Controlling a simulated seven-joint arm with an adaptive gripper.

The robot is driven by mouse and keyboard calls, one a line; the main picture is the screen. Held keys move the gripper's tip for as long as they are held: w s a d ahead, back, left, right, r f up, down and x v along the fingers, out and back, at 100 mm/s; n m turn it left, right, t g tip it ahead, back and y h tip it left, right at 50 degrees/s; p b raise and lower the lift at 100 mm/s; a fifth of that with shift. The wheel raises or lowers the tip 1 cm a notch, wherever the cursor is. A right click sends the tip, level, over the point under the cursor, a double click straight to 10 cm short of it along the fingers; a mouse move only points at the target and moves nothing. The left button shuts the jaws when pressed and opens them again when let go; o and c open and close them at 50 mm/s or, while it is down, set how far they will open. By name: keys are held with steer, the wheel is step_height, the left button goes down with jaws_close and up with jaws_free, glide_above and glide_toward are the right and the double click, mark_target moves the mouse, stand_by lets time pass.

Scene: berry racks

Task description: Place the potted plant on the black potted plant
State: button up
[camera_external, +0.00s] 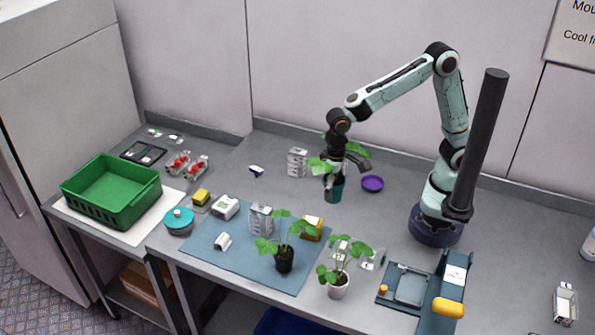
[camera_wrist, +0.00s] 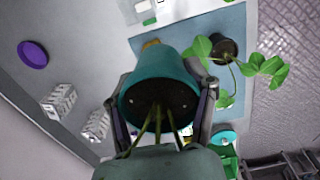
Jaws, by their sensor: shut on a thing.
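A teal pot (camera_external: 333,189) with a leafy green plant is held by my gripper (camera_external: 337,168), left of my base. In the wrist view my gripper (camera_wrist: 165,100) has one finger on each side of the teal pot (camera_wrist: 160,68), with dark soil and stems facing the camera. My gripper is shut on this pot, which looks upright. The black potted plant (camera_external: 285,262) stands upright on the blue mat, apart from my gripper. It also shows beyond the held pot in the wrist view (camera_wrist: 226,48). Whether the teal pot touches the table is unclear.
A white potted plant (camera_external: 338,289) stands at the table's front. The blue mat (camera_external: 205,257) also bears boxes and small items. A purple bowl (camera_external: 372,184) is right of the held pot, and a white carton (camera_external: 297,162) is left. A green crate (camera_external: 112,190) stands far left.

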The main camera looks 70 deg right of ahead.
steer(key=shift+s+a+f+n, duration=0.15)
steer(key=shift+a+f, duration=0.05)
steer(key=shift+a, duration=0.35)
steer(key=shift+s+a+f+n, duration=0.1)
steer(key=shift+a+f+n, duration=0.1)
steer(key=shift+a, duration=0.3)
steer(key=w+a+f, duration=0.3)
steer(key=w+a, duration=0.1)
steer(key=shift+w+a, duration=0.2)
steer(key=shift+w, duration=0.15)
glide_above(284, 250)
step_height(284, 250, down, 6)
steer(key=shift+s+d+f, duration=0.1)
steer(key=shift+f, duration=1.7)
steer(key=shift+f, duration=0.15)
steer(key=o, duration=1.2)
